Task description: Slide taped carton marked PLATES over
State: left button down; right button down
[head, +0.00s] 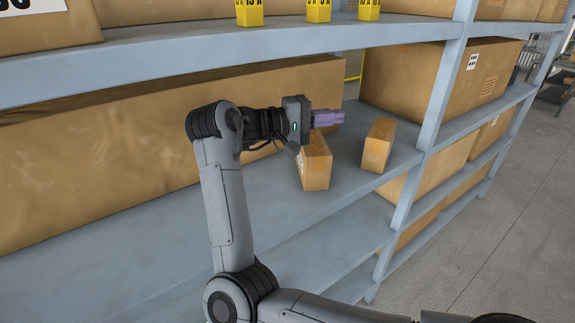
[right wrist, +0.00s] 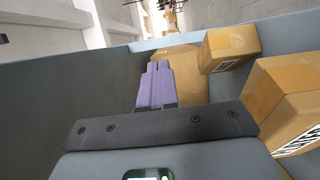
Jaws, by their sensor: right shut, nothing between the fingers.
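Two small brown cartons stand on the middle shelf in the head view. One carton (head: 317,168) is just below my right gripper; the other carton (head: 377,146) is to its right, with a gap between them. In the right wrist view, the nearer carton (right wrist: 278,85) has a white label with large black letters, partly cut off, so I cannot read PLATES for sure. The farther carton (right wrist: 222,52) carries a small printed label. My right gripper (head: 342,117) has its purple fingers closed together and empty, also seen in the right wrist view (right wrist: 158,66). My left gripper is out of view.
The grey shelf (head: 120,235) is clear in front of the cartons. A long large box (head: 80,165) fills the back left. A rack post (head: 432,110) stands to the right. The shelf above (head: 200,45) holds yellow markers (head: 318,10).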

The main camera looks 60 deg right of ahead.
send_over(300, 160)
jog(key=s+a, duration=0.2)
jog(key=a, duration=0.1)
jog(key=shift+s+d, duration=0.1)
jog(key=shift+d, duration=0.15)
jog(key=w+f, duration=0.1)
jog(key=w, duration=0.5)
jog(key=f+b, duration=0.2)
jog(key=f, duration=0.5)
jog(key=f+b, duration=0.3)
jog(key=f, duration=0.4)
jog(key=shift+s+a+f, duration=0.1)
jog(key=shift+s+f, duration=0.1)
jog(key=shift+f, duration=0.05)
jog(key=shift+s+r+b, duration=0.2)
jog(key=shift+s+b, duration=0.15)
jog(key=shift+s, duration=0.15)
